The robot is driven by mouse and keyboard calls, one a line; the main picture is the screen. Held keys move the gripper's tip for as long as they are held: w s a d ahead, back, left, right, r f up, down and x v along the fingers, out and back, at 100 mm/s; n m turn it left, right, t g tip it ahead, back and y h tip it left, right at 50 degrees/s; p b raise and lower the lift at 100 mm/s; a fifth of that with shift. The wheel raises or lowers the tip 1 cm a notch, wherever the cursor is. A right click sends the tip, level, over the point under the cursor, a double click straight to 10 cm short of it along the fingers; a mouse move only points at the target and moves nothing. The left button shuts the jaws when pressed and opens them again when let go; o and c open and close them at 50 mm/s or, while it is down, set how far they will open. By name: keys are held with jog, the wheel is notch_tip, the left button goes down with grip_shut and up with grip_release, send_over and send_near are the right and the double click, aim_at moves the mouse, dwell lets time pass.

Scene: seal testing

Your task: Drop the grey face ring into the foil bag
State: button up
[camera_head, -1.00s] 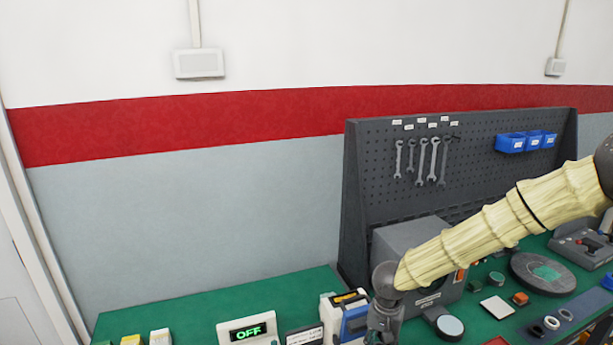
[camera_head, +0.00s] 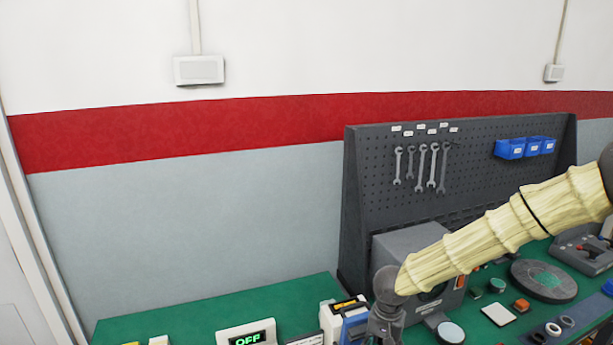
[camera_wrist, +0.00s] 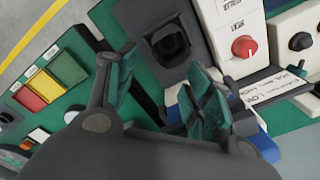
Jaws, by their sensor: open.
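My gripper (camera_wrist: 165,88) is open in the wrist view, with green pads on its fingers and nothing seen between them. In the head view my gripper (camera_head: 384,335) hangs at the bottom edge, its fingertips cut off. Small rings lie on a dark strip at the lower right of the head view, among them a pale ring (camera_head: 553,329) and a darker ring (camera_head: 567,321). I cannot tell which is the grey face ring. I cannot make out the foil bag in either view.
A blue-and-white device (camera_head: 345,318) stands left of my gripper, beside a display reading OFF (camera_head: 246,337). A grey machine (camera_head: 405,248) and a pegboard (camera_head: 465,190) stand behind. The wrist view shows a dark block with a round recess (camera_wrist: 150,20) and a red knob (camera_wrist: 244,47).

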notch_tip(320, 180, up, 11)
jog(key=shift+r, duration=0.15)
jog(key=shift+w, duration=0.1)
dwell(0.3)
